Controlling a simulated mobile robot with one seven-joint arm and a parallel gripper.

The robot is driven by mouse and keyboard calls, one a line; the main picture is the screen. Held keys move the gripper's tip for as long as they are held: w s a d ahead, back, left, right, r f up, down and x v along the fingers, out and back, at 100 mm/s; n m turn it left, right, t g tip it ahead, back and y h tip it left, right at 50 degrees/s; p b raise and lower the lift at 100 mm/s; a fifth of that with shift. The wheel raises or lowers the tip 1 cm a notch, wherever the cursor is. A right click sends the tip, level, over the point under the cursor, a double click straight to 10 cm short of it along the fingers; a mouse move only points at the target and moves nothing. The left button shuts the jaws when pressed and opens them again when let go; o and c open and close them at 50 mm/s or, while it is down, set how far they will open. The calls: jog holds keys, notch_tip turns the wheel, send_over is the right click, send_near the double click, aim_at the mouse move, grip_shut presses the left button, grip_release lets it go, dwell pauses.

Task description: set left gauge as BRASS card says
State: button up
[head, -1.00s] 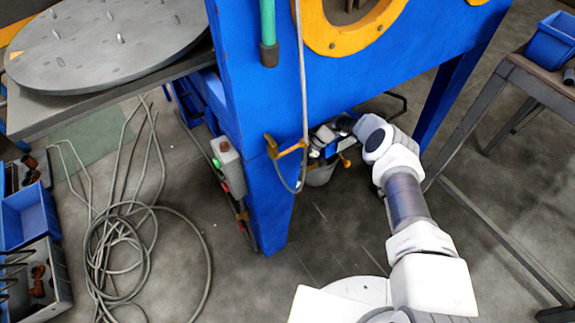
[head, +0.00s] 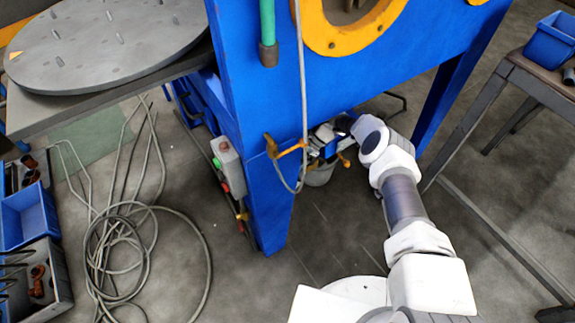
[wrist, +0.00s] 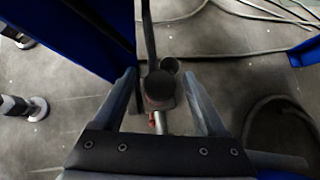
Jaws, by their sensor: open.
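No gauge and no BRASS card can be made out in either view. In the head view my gripper (head: 325,137) is under the blue cabinet (head: 345,85), partly hidden, close to a brass-coloured valve (head: 288,150) on the cabinet's front leg. In the wrist view my gripper (wrist: 160,75) is open, its two fingers spread. A dark rounded knob-like part (wrist: 158,88) shows between the fingers, with a pale pipe and a small reddish piece below it. I cannot tell whether the fingers touch it.
A grey control box (head: 228,165) with green and red buttons stands left of the leg. Coiled hose (head: 125,245) lies on the floor. A round grey turntable (head: 105,40) is at upper left. Blue bins (head: 28,215) stand at left, and a table frame (head: 500,75) is at right.

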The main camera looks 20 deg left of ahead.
jog(key=shift+m, duration=0.3)
jog(key=shift+m+t+y, duration=0.8)
jog(key=shift+m+t, duration=0.8)
jog(key=shift+m, duration=0.3)
jog(key=m+t, duration=0.2)
jog(key=m, duration=0.1)
jog(key=shift+t, duration=0.3)
jog(key=m+t, duration=0.2)
jog(key=m, duration=0.1)
jog(key=m+t+h, duration=0.1)
jog(key=m+t, duration=0.2)
jog(key=m, duration=0.1)
jog(key=shift+s+a, duration=0.1)
jog(key=shift+r+m+h, duration=0.2)
jog(key=shift+m+h, duration=0.1)
jog(key=shift+m, duration=0.1)
jog(key=p+v, duration=0.7)
jog(key=v, duration=1)
jog(key=d+r+n+h+p, duration=0.1)
jog(key=d+r+n+p, duration=0.1)
jog(key=d+r+n, duration=0.2)
jog(key=d+r+n+g+p, duration=0.1)
jog(key=d+r+n, duration=0.3)
jog(key=r, duration=0.5)
jog(key=shift+w+n+h+p, duration=0.35)
jog(key=shift+n+p, duration=0.25)
jog(key=shift+p, duration=0.25)
